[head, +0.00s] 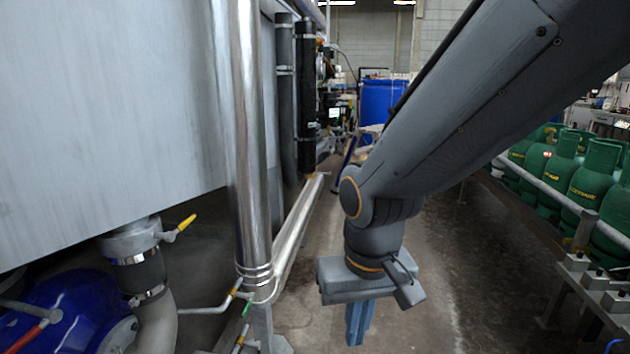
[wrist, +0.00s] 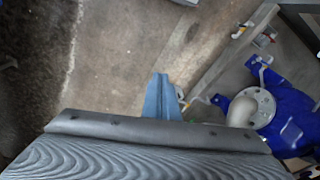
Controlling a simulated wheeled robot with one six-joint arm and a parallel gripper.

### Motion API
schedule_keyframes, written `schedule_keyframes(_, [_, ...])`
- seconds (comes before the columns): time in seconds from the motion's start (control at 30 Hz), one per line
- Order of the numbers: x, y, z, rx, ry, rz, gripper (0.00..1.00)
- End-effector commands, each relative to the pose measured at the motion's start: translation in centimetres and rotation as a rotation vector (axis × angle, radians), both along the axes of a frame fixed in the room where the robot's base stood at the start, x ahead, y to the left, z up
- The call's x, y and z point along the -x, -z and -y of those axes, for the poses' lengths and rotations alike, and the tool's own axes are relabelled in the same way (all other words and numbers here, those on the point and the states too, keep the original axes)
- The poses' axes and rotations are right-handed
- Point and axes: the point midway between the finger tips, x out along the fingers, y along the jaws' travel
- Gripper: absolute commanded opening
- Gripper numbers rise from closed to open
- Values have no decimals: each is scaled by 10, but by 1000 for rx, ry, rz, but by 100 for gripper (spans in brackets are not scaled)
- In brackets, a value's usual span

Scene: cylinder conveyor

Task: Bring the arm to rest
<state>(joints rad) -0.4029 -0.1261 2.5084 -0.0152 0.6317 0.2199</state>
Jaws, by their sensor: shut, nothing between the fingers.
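My grey arm reaches in from the upper right in the head view and bends down at its wrist. My gripper (head: 357,322) hangs below it with its blue fingers pointing down over the concrete floor. The fingers also show in the wrist view (wrist: 160,95), close together. My gripper is shut and empty, apart from everything around it.
A shiny vertical pipe (head: 243,140) and a large grey tank (head: 110,110) stand on the left. Blue machinery (head: 65,310) sits below the tank. Green gas cylinders (head: 588,175) line a rail on the right. A blue drum (head: 378,98) stands behind. The aisle floor (head: 480,270) is clear.

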Motion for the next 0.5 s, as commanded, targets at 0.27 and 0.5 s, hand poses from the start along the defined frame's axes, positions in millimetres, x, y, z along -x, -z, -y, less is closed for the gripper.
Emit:
schedule_keyframes(0.27, [65, -17, 3, -4, -184, -114, 0])
schedule_keyframes(0.5, [63, -39, 16, 2, -137, -118, 0])
